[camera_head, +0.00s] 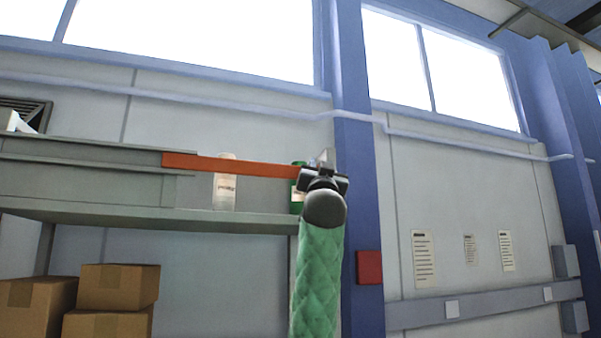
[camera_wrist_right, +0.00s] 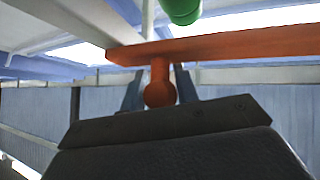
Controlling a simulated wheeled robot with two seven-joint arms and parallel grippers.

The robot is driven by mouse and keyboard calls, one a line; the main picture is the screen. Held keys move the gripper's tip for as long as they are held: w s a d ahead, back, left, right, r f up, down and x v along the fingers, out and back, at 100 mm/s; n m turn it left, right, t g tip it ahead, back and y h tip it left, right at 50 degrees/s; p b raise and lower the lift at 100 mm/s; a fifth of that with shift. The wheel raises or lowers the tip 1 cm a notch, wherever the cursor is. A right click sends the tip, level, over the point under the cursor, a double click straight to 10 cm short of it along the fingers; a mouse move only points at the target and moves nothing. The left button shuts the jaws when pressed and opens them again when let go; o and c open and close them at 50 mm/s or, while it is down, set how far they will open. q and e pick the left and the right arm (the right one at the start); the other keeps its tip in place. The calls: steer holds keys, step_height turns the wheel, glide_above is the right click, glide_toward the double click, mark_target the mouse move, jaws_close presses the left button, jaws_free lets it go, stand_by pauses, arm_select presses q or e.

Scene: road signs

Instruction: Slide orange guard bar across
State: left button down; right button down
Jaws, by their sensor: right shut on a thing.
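The orange guard bar (camera_head: 240,165) runs level in front of the grey shelf, from the shelf's grey front rail to my right gripper. In the head view my right gripper (camera_head: 322,174) is at the bar's right end, and its fingers are mostly hidden behind the wrist. In the right wrist view the orange bar (camera_wrist_right: 220,46) crosses the top, with a round orange knob (camera_wrist_right: 160,92) below its end. My right gripper (camera_wrist_right: 160,88) is shut on that knob, one finger at each side. My left gripper is not in view.
A white bottle (camera_head: 225,182) and a green bottle (camera_head: 297,188) stand on the shelf (camera_head: 150,216) behind the bar. Cardboard boxes (camera_head: 118,287) are stacked below. A blue pillar (camera_head: 357,130) with a red box (camera_head: 369,267) stands right of the gripper.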

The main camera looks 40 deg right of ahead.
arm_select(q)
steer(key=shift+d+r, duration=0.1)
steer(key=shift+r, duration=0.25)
arm_select(e)
steer(key=shift+s+d, duration=0.15)
steer(key=shift+d, duration=0.3)
steer(key=shift+r, duration=0.1)
steer(key=c, duration=1.3)
jaws_free()
steer(key=shift+o, duration=1.2)
steer(key=shift+d, duration=0.25)
arm_select(q)
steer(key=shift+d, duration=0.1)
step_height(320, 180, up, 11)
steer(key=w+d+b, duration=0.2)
steer(key=b, duration=0.2)
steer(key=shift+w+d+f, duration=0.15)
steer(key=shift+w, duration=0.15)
arm_select(e)
steer(key=v, duration=0.8)
